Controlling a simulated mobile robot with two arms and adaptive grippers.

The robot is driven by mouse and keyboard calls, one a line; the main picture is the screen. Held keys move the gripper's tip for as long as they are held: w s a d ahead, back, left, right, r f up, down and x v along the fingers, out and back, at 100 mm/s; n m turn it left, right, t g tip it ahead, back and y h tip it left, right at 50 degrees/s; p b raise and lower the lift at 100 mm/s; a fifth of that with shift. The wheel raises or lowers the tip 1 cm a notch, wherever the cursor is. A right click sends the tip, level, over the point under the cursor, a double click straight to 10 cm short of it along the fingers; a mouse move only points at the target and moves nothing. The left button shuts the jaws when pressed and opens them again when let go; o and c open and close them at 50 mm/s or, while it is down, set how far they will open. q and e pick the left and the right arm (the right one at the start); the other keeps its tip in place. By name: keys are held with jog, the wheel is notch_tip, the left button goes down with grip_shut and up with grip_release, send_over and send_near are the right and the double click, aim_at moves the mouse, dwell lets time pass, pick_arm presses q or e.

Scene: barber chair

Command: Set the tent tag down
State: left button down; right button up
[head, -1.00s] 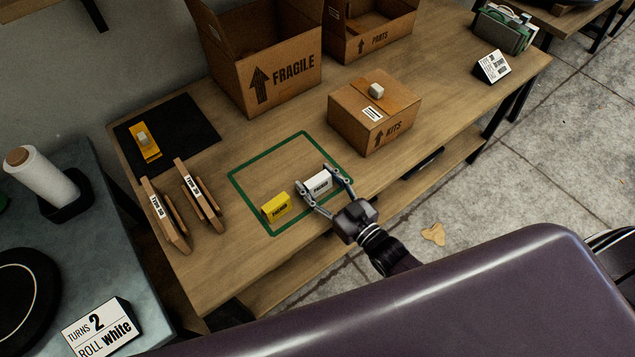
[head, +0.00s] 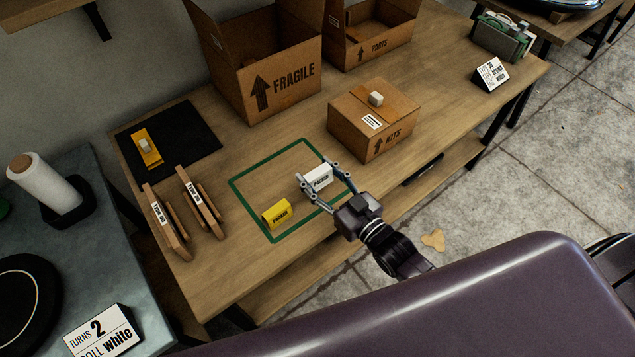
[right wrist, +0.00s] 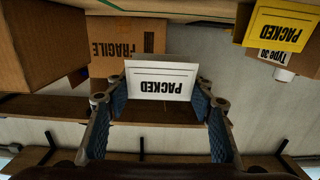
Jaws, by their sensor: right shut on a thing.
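A white tent tag marked PACKED (head: 319,176) is held between the fingertips of my right gripper (head: 325,187), over the right part of the green-outlined square (head: 236,183). In the right wrist view the tag (right wrist: 161,80) is upside down between the two blue-padded fingers. The head view does not show clearly whether its base touches the table. A yellow tag marked PACKED (head: 277,213) stands near the front left side of the outline, to the left of the gripper; it also shows in the right wrist view (right wrist: 279,25). My left gripper is not in view.
The KITS box (head: 350,128) stands just right of the outline. The FRAGILE box (head: 285,91) is behind it. Brown wooden holders (head: 165,222) and a black mat (head: 190,130) are on the left. The outline's middle is bare.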

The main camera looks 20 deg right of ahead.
notch_tip(320, 180, up, 14)
jog(key=shift+p, duration=0.3)
jog(key=s+d+r+m+t+h, duration=0.1)
jog(key=s+d+r+m+h, duration=0.3)
jog(key=s+r+h, duration=0.2)
jog(key=shift+r, duration=0.2)
jog(key=n+g+y, duration=0.1)
jog(key=n+y, duration=0.3)
jog(key=y, duration=0.2)
send_over(317, 172)
notch_tip(317, 172, down, 7)
jog(key=shift+r, duration=0.15)
